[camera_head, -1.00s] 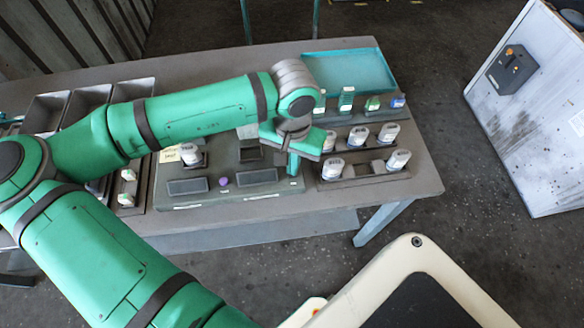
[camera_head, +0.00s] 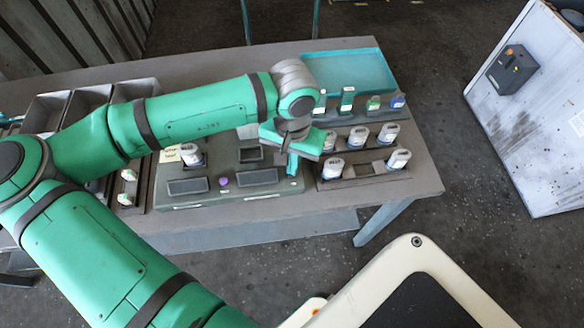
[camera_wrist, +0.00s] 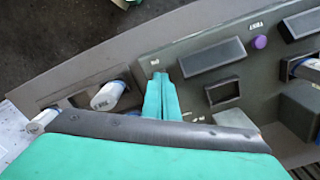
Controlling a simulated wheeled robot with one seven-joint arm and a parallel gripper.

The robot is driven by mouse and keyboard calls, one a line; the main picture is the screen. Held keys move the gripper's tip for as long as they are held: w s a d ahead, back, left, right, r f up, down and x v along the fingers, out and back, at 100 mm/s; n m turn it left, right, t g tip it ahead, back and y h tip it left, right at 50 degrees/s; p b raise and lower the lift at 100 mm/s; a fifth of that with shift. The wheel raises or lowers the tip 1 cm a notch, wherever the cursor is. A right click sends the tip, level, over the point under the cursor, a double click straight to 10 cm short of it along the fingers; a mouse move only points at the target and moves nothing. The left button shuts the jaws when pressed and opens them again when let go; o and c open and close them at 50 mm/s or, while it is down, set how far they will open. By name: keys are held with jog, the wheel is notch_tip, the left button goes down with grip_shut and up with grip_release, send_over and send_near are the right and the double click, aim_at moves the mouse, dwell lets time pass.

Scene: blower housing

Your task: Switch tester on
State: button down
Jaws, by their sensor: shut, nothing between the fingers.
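The tester (camera_head: 225,197) is a dark grey-green panel on the table, with raised dark blocks and a purple button (camera_head: 224,182). The button also shows in the wrist view (camera_wrist: 260,41), beside a small label. My gripper (camera_head: 292,170) is shut and empty, pointing down at the right end of the tester. In the wrist view my fingers (camera_wrist: 160,92) are together beside a dark raised block (camera_wrist: 211,57), just below a tiny white label on the panel. I see no switch clearly; my fingers may hide it. I cannot tell whether the fingertips touch the panel.
A white-capped container (camera_head: 191,155) stands on the tester's left part. Right of the tester is a dark rack (camera_head: 345,183) with several similar containers. A teal tray (camera_head: 350,70) lies behind small bottles. Dark bins (camera_head: 45,112) stand at left. A white cabinet (camera_head: 530,110) stands at right.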

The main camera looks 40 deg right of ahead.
jog(key=shift+f, duration=0.7)
dwell(0.5)
notch_tip(320, 180, up, 7)
dwell(1.0)
dwell(0.5)
